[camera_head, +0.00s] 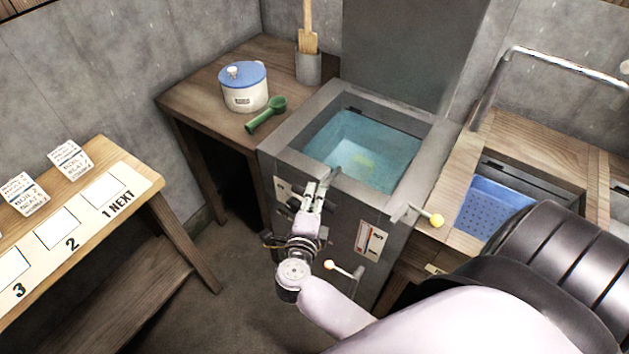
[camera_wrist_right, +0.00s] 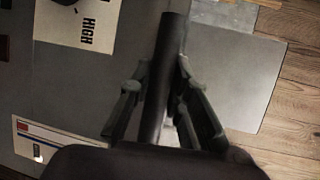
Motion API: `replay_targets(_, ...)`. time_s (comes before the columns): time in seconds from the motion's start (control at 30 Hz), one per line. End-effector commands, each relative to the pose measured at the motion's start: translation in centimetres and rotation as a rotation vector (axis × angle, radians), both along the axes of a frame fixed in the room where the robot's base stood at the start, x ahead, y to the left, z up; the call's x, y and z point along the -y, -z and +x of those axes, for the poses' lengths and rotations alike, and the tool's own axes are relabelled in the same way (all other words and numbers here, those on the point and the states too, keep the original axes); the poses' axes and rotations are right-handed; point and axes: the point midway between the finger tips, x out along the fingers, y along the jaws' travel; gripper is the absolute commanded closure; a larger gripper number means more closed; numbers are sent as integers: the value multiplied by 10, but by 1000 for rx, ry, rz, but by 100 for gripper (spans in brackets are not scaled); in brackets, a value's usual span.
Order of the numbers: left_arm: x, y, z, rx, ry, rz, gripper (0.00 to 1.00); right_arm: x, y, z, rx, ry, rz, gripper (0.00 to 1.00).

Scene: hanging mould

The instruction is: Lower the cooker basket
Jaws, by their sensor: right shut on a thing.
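The grey cooker (camera_head: 275,143) is an open square tank of blue-green water (camera_head: 345,145). A pale yellowish patch shows in the water, and I cannot make out a basket there for certain. My right gripper (camera_head: 323,184) is at the cooker's front rim, left of its middle. In the right wrist view its fingers (camera_wrist_right: 160,85) are closed around a dark bar (camera_wrist_right: 167,60), which runs between them. I cannot tell what the bar's far end joins. My left gripper is out of view.
A white-knobbed lever (camera_head: 331,265) is low on the cooker's front. A blue perforated basket (camera_head: 492,208) sits in the right-hand wooden counter. A blue-lidded pot (camera_head: 245,95) and green scoop (camera_head: 266,115) rest on the back table. A numbered table (camera_head: 135,185) stands left.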

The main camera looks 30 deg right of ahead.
Motion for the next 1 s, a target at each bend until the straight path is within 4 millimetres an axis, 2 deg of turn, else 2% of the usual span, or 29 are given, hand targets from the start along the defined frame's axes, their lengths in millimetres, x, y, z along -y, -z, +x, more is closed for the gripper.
replay_targets(0.03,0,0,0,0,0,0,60,-2,7,-2,-11,-1,13,100)
replay_targets(0.23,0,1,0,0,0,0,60,-2,8,-3,-15,-2,13,100)
replay_targets(0.27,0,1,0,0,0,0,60,-2,9,-3,-15,-2,13,81)
replay_targets(0.57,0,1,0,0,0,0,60,-1,7,-2,-13,-1,9,62)
replay_targets(0.87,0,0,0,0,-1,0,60,-2,4,-3,-9,0,6,62)
replay_targets(1.0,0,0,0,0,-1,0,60,-11,3,-12,-11,-1,9,62)
